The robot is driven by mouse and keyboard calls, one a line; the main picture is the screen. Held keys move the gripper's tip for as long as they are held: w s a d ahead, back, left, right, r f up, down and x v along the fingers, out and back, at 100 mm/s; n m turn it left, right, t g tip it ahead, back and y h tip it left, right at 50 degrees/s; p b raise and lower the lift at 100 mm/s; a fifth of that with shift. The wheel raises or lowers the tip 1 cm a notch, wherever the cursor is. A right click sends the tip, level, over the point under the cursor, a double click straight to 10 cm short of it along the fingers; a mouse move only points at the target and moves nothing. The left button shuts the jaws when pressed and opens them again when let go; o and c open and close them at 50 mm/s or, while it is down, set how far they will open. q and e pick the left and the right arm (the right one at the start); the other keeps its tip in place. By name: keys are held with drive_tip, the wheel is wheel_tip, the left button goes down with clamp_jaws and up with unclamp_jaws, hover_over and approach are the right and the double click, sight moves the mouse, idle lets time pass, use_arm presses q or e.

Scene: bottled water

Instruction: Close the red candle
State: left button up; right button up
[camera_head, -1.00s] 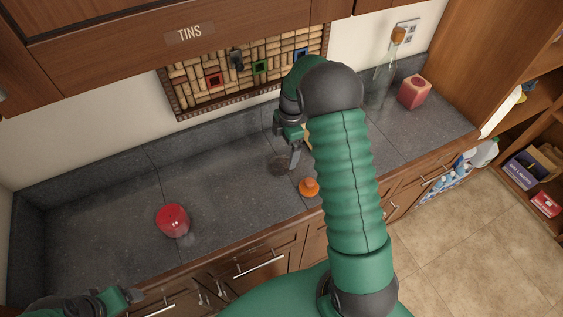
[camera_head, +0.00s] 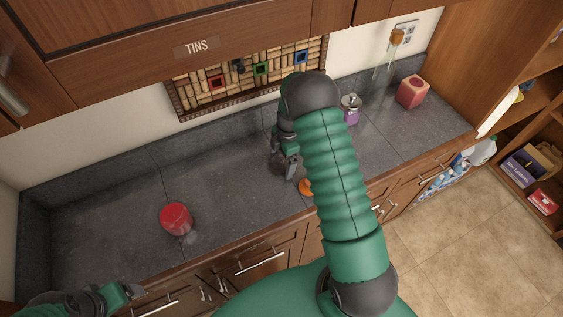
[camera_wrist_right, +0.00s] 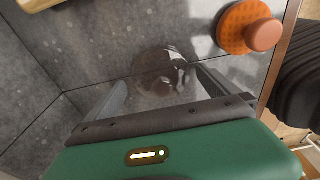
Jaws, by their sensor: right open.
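The red candle (camera_head: 176,219) stands on the grey counter, left of my right arm. A round, dark, see-through glass piece, perhaps a lid, (camera_head: 278,166) lies on the counter; it also shows in the right wrist view (camera_wrist_right: 160,70). My right gripper (camera_head: 285,172) is open just over this glass piece. In the right wrist view its fingers (camera_wrist_right: 160,88) lie on either side of the piece's near part; I cannot tell if they touch it. My left gripper (camera_head: 128,292) is at the lower left, away from the candle; its jaw state is unclear.
An orange knobbed lid (camera_wrist_right: 250,27) lies close beside my right gripper, near the counter's front edge. A purple jar (camera_head: 350,110), a tall clear bottle (camera_head: 385,70) and a pink-red box-shaped item (camera_head: 412,92) stand at the back right. The counter around the candle is clear.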

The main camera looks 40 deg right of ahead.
sight(281, 160)
drive_tip(key=shift+s, duration=0.1)
drive_tip(key=shift+a, duration=0.1)
drive_tip(key=c, duration=1.3)
drive_tip(key=shift+r, duration=0.1)
drive_tip(key=shift+r+b, duration=0.45)
drive_tip(key=shift+r, duration=0.15)
wheel_tip(281, 160, up, 2)
drive_tip(key=shift+s+a+r+b, duration=0.1)
drive_tip(key=shift+s+b, duration=0.05)
drive_tip(key=shift+b, duration=0.45)
drive_tip(key=s+a+b, duration=0.1)
drive_tip(key=s+a, duration=0.2)
drive_tip(key=s, duration=0.1)
drive_tip(key=s+a+r+b, duration=0.1)
drive_tip(key=s+a, duration=0.2)
drive_tip(key=s, duration=0.1)
drive_tip(key=s+a+b, duration=0.1)
drive_tip(key=s+a, duration=0.2)
drive_tip(key=shift+s+a+r+b, duration=0.15)
drive_tip(key=shift+s+r+b, duration=0.05)
drive_tip(key=shift+s+b, duration=0.2)
drive_tip(key=shift+s+a, duration=0.2)
drive_tip(key=shift+s, duration=0.05)
